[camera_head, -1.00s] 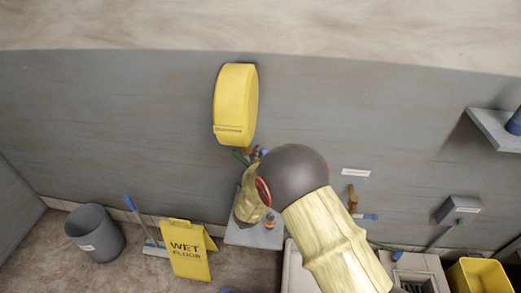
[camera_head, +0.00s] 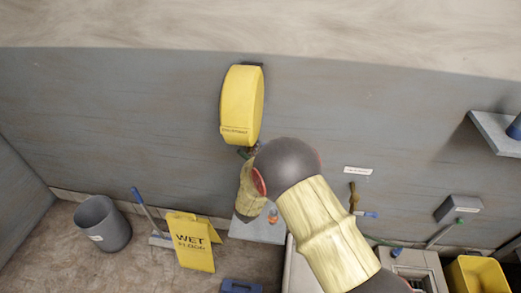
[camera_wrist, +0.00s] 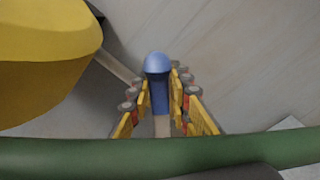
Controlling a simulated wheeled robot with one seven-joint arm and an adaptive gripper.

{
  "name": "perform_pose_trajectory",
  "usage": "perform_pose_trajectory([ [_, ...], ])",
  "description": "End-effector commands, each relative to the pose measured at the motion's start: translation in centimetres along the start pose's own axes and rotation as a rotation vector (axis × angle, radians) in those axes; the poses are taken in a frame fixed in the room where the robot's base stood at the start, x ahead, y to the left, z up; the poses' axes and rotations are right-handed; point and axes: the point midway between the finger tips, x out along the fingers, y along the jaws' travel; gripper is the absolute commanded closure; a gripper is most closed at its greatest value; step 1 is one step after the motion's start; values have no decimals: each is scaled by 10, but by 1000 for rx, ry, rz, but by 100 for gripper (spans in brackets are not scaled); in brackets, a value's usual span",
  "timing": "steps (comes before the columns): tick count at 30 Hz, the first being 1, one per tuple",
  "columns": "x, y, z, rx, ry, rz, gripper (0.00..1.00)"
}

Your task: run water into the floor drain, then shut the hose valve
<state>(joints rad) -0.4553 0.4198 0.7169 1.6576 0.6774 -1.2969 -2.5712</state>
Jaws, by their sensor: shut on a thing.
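My gripper (camera_wrist: 158,92) is shut on a blue part with a rounded end (camera_wrist: 156,64) in the wrist view, which looks like a valve handle or lever. A green hose (camera_wrist: 80,158) crosses the bottom of that view. In the head view the yellow hose reel (camera_head: 241,103) hangs on the wall, with small fittings (camera_head: 245,152) just below it. My arm hides most of these fittings and the gripper's fingertips there. The reel also shows at the upper left of the wrist view (camera_wrist: 40,50). I cannot make out the floor drain or any running water.
A yellow wet floor sign (camera_head: 192,243), a grey bin (camera_head: 102,222) and a blue-handled squeegee or broom (camera_head: 146,212) stand at left. A yellow tub (camera_head: 478,275) stands at far right.

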Motion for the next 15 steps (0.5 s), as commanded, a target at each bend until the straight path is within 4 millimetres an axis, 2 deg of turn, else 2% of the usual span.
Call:
perform_pose_trajectory([
  [1, -1, -5, -2, -5, 4, -7, 79],
  [12, 0, -2, -1, -1, 2, -2, 59],
  [15, 0, -1, 0, -1, 1, -2, 59],
])
